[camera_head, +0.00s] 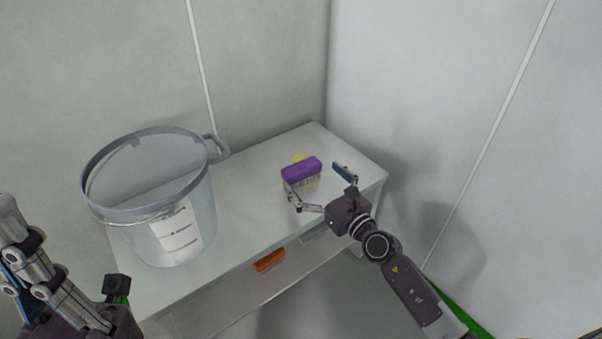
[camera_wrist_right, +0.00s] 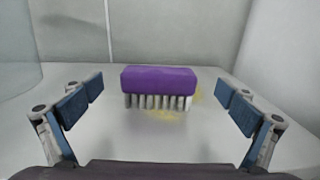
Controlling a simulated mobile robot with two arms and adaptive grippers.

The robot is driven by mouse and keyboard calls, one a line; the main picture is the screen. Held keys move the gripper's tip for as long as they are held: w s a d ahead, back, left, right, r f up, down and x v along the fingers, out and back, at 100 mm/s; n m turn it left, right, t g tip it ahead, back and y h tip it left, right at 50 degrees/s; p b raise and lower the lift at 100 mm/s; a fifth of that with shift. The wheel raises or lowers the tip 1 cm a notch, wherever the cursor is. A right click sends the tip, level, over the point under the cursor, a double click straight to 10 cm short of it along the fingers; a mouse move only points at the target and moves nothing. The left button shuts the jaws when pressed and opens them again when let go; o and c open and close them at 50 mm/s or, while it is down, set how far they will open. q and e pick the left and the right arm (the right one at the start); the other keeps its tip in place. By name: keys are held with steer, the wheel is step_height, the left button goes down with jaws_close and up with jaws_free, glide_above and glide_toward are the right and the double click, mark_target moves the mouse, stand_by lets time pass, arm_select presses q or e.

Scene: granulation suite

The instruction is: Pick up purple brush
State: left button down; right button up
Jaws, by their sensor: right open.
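The purple brush (camera_head: 301,169) lies on the white table toward its back right, bristles down. In the right wrist view the brush (camera_wrist_right: 158,79) sits ahead, centred between the fingers, with pale bristles below its purple block. My right gripper (camera_head: 318,182) is open and empty, its fingers spread in front of and to either side of the brush. In the right wrist view the fingers (camera_wrist_right: 157,108) are apart and do not appear to touch it. My left gripper (camera_head: 50,270) shows at the lower left, away from the brush; its fingertips are not clear.
A large clear bucket (camera_head: 187,232) with a grey rim stands on the left of the white table (camera_head: 240,222). Yellow residue (camera_wrist_right: 165,114) lies around the brush. An orange item (camera_head: 269,260) is on the table's front side. Walls close off the back and right.

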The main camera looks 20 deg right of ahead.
mark_target(302, 165)
steer(key=b+x, duration=0.1)
steer(key=x, duration=0.3)
steer(key=shift+w+a+r, duration=0.1)
steer(key=shift+w+a, duration=0.05)
steer(key=shift+w, duration=0.25)
steer(key=shift+c, duration=0.6)
steer(key=c, duration=1.1)
steer(key=shift+r, duration=0.1)
steer(key=shift+c, duration=0.2)
